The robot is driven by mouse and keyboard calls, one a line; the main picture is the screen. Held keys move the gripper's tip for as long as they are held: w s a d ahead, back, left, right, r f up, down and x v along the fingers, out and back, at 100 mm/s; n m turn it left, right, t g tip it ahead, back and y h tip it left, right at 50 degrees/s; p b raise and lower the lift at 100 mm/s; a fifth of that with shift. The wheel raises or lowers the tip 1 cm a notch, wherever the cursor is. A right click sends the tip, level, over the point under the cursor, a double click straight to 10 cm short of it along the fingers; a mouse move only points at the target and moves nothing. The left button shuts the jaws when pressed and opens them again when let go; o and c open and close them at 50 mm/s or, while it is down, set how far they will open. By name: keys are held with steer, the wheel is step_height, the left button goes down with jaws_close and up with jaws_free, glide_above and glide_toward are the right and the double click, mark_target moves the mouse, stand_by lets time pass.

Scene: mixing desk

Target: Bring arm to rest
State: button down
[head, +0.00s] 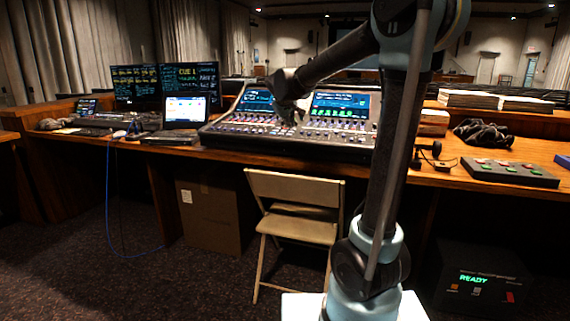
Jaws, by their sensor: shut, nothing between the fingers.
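My arm rises from its pale blue base at the front, bends at the top right of the head view and reaches back left over the desk. My gripper (292,116) is at its end, small and dark, pointing down in front of the mixing console (240,137). It looks shut, with nothing seen in it. I cannot tell whether it touches the console's controls. My upright arm link hides the console's right end.
A wooden desk (225,156) spans the view. A folding chair (295,205) stands before it. Two monitors (188,80) and a laptop (185,110) are left; a button box (510,173) and dark cloth (482,133) are right. A black box (480,280) reading READY sits on the floor.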

steer(key=s+d+f+m+g, duration=0.2)
steer(key=s+d+f, duration=0.2)
steer(key=s+d, duration=0.5)
steer(key=s+d+f+m+g, duration=0.15)
steer(key=s+d+f, duration=0.35)
steer(key=s, duration=0.7)
steer(key=s+d+f+m+g+y, duration=0.1)
steer(key=s+f, duration=0.6)
steer(key=s, duration=0.4)
steer(key=s+d+f+m+g, duration=0.2)
steer(key=s+f, duration=0.6)
steer(key=s, duration=0.4)
steer(key=shift+y, duration=0.4)
steer(key=shift+g, duration=0.25)
